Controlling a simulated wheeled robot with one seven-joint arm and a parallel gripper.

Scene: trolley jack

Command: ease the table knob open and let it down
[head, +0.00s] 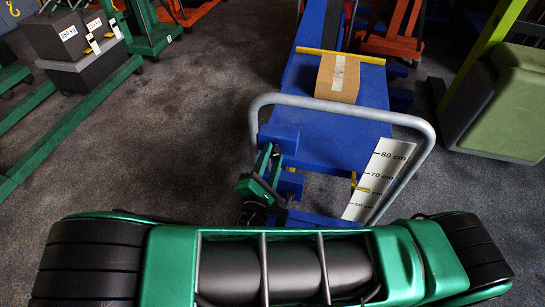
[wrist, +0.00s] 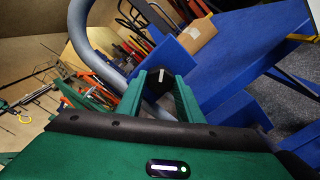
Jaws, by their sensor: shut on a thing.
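The table knob (wrist: 157,83) is black with a white line across its face and sits beside a blue block in the wrist view. My gripper (wrist: 158,98) has its two green fingers shut on the knob, one on each side. In the head view my gripper (head: 264,165) is at the left of the grey handle, by the blue block; the knob cannot be made out there. The blue lift table (head: 345,125) is raised and carries a cardboard box (head: 338,78). A white height scale (head: 380,178) stands at its right, with a yellow pointer (head: 355,184) low beside it.
A grey tube handle (head: 415,125) arches around the near end of the table. Grey weights (head: 75,50) on a green frame stand at the left. A green padded block (head: 495,100) is at the right. Grey floor is clear left of the table.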

